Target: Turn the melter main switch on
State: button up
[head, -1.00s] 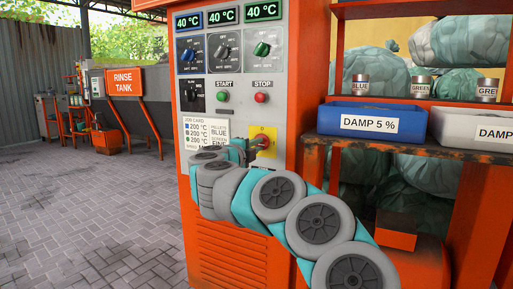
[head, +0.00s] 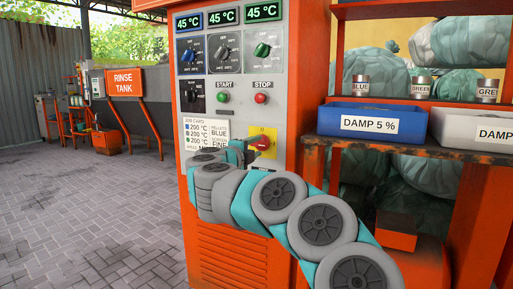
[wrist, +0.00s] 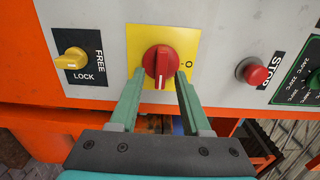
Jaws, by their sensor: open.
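The melter main switch (wrist: 158,62) is a round red knob on a yellow plate (wrist: 134,34). In the wrist view its white mark points down in the picture, a quarter turn from the O at the right. The switch also shows in the head view (head: 262,143), its handle lying roughly level. My gripper (wrist: 159,80) is open, with one green finger on each side of the knob's lower part. I cannot tell whether either finger touches it. In the head view my gripper (head: 247,150) is just left of the switch, partly hidden by my arm.
Above are the green START button (head: 222,97), the red STOP button (head: 261,98) and three displays (head: 222,17) reading 45 °C. A yellow FREE/LOCK knob (wrist: 73,58) is near the plate. A shelf with a blue bin (head: 372,119) stands right; the paved floor left is clear.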

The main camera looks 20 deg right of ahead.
jog(key=v, duration=0.7)
